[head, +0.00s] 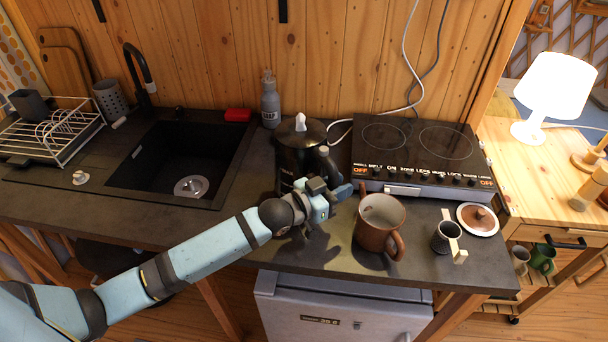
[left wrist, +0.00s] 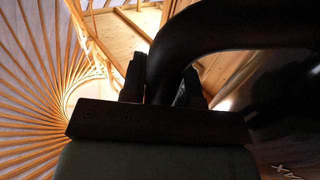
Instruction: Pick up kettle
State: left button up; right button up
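The kettle (head: 294,155) is black with a dark lid and a pale knob, and stands upright on the dark counter left of the hob. Its handle (head: 328,162) is on the right side. My left gripper (head: 334,191) is at the lower part of this handle, in front of the kettle. In the left wrist view, the curved black handle (left wrist: 165,65) passes between the two fingers (left wrist: 165,88), with no clear gap on either side, so they appear shut on it. The lower kettle body is partly hidden by my left arm. My right gripper is not in view.
A brown mug (head: 378,222) stands just right of my gripper. A grey bottle (head: 270,103) and the sink (head: 180,160) are left of the kettle.

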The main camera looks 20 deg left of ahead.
pick_arm(q)
grip_shut()
jog(key=shift+r, duration=0.1)
dwell(0.9)
jog(key=shift+w+r, duration=0.1)
